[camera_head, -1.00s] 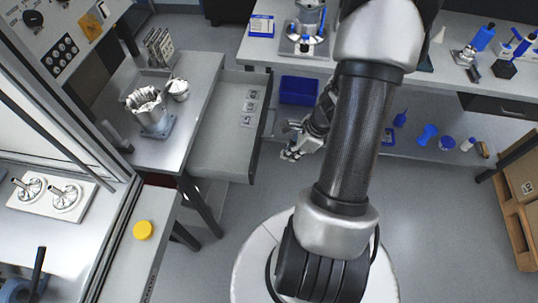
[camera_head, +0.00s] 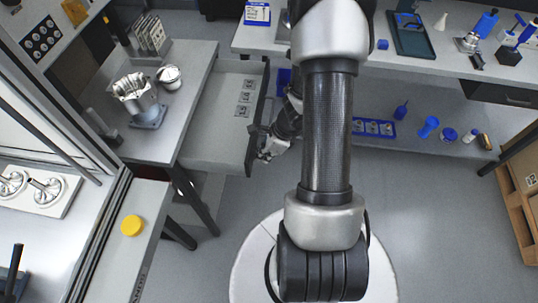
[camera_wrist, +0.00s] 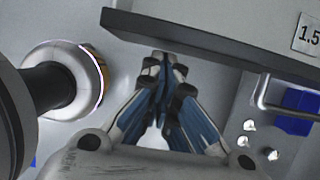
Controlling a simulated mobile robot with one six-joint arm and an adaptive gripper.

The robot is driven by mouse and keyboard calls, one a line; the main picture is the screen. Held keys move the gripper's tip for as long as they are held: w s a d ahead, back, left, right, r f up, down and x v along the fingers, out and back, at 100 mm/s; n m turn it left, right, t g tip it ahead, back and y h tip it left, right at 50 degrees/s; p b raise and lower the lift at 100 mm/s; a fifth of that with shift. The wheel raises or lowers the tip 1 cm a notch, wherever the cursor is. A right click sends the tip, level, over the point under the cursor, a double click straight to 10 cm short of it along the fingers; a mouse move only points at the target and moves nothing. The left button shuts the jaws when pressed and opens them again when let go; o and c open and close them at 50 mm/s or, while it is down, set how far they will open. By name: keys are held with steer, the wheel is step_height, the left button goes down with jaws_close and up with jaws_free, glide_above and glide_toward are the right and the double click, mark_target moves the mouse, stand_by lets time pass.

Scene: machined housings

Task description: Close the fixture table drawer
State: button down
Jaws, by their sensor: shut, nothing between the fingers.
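The fixture table drawer (camera_head: 215,140) is pulled out from the right side of the fixture table (camera_head: 185,70) and stands open. Several small labelled plates (camera_head: 244,97) lie inside it. My gripper (camera_head: 262,152) is at the outer face of the drawer front, toward its near end. In the wrist view my shut, empty gripper (camera_wrist: 163,62) points at the dark top edge of the drawer front (camera_wrist: 200,38). The tips look very close to the front; I cannot tell whether they touch it. A drawer handle (camera_wrist: 265,98) shows to the right of the fingers.
A machined housing (camera_head: 140,98) and a metal cup (camera_head: 170,76) stand on the fixture table. A bench (camera_head: 420,62) with tools and a lower shelf (camera_head: 440,146) lies at the back right. The floor right of my base is clear.

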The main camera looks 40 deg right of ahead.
stand_by(0.3)
steer(key=w+a+p, duration=0.1)
steer(key=w+a, duration=0.4)
steer(key=w+a+p, duration=0.2)
steer(key=w+a, duration=0.2)
steer(key=w, duration=0.2)
steer(key=w+a+p, duration=0.1)
steer(key=w+a, duration=0.4)
steer(key=w, duration=0.1)
steer(key=shift+a, duration=0.3)
steer(key=shift+w, duration=0.1)
